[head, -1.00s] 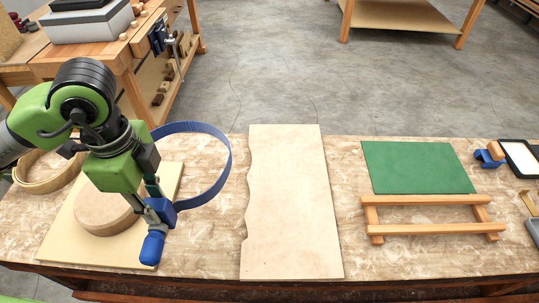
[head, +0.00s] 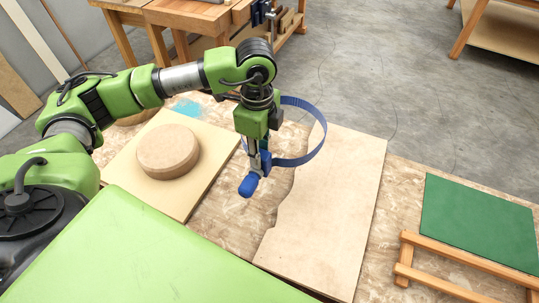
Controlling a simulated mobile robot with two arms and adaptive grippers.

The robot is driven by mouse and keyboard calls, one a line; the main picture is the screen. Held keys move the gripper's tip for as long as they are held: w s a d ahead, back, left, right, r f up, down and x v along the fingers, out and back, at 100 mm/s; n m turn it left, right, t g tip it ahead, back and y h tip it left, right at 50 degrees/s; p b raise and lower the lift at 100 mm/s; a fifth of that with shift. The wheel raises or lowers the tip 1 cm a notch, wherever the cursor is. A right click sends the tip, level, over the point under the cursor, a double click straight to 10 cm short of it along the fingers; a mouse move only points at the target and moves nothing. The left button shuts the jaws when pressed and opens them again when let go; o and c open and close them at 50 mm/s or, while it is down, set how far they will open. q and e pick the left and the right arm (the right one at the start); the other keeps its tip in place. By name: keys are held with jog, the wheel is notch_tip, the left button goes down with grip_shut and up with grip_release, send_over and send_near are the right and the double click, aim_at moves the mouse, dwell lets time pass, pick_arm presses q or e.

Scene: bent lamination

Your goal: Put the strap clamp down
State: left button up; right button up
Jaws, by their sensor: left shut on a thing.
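The strap clamp (head: 318,146) is a blue strap bent into a loop, with a blue handle below. My left gripper (head: 256,160) is shut on its blue body and points down. The loop reaches out to the right, over the left edge of a pale wavy-edged board (head: 335,200). The clamp seems to be above the bench, but its exact height is hard to tell. My right gripper is not in view.
A round wooden form (head: 168,151) rests on a pale square board (head: 190,205) at the left. A green mat (head: 480,222) and a wooden rack (head: 465,266) are at the right. Bare bench top (head: 238,225) shows between the two boards.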

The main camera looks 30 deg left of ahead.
pick_arm(q)
jog(key=w+f, duration=0.2)
jog(key=w+f+p, duration=0.1)
jog(key=shift+d+f, duration=0.25)
jog(key=shift+f, duration=0.05)
jog(key=f+p, duration=0.1)
jog(key=f, duration=0.1)
jog(key=shift+w+f+p, duration=0.2)
jog(key=shift+f+p, duration=0.2)
jog(key=shift+f, duration=0.4)
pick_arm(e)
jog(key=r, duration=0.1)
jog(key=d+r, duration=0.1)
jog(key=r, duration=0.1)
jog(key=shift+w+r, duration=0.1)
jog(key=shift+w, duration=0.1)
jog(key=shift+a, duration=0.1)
